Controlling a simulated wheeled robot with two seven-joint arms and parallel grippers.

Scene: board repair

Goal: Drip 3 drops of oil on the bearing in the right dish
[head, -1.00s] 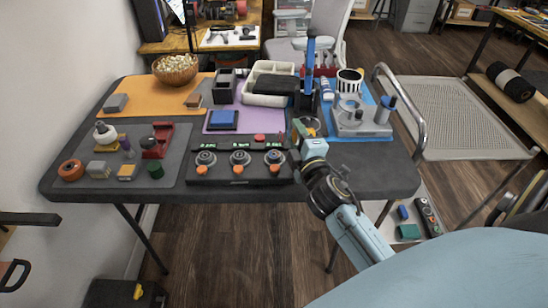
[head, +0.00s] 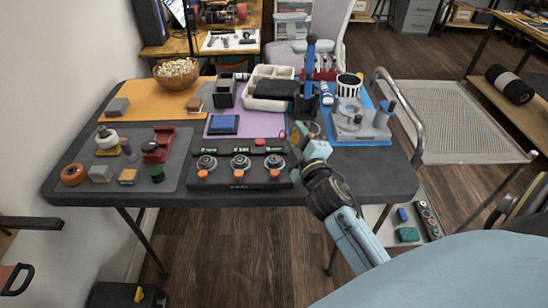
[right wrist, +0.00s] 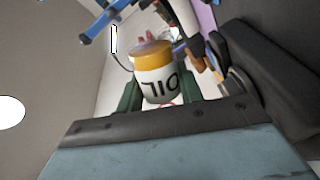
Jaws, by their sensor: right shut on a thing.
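The black bearing board (head: 240,178) lies at the table's front middle with three round dishes. The right dish (head: 274,162) has a dark ring in it; its finer detail is too small to tell. My right gripper (head: 300,137) is just right of and above the board, beyond the right dish. In the right wrist view its green fingers (right wrist: 156,90) are shut on a white bottle marked OIL, the oil bottle (right wrist: 152,82), with a yellow-orange band. The bottle is mostly hidden in the head view. My left gripper is not in view.
A grey mat (head: 135,187) with several small parts lies left of the board. A blue upright tool (head: 310,70) and a grey fixture (head: 360,122) stand behind and right of my right gripper. A purple mat (head: 222,134) lies behind the board.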

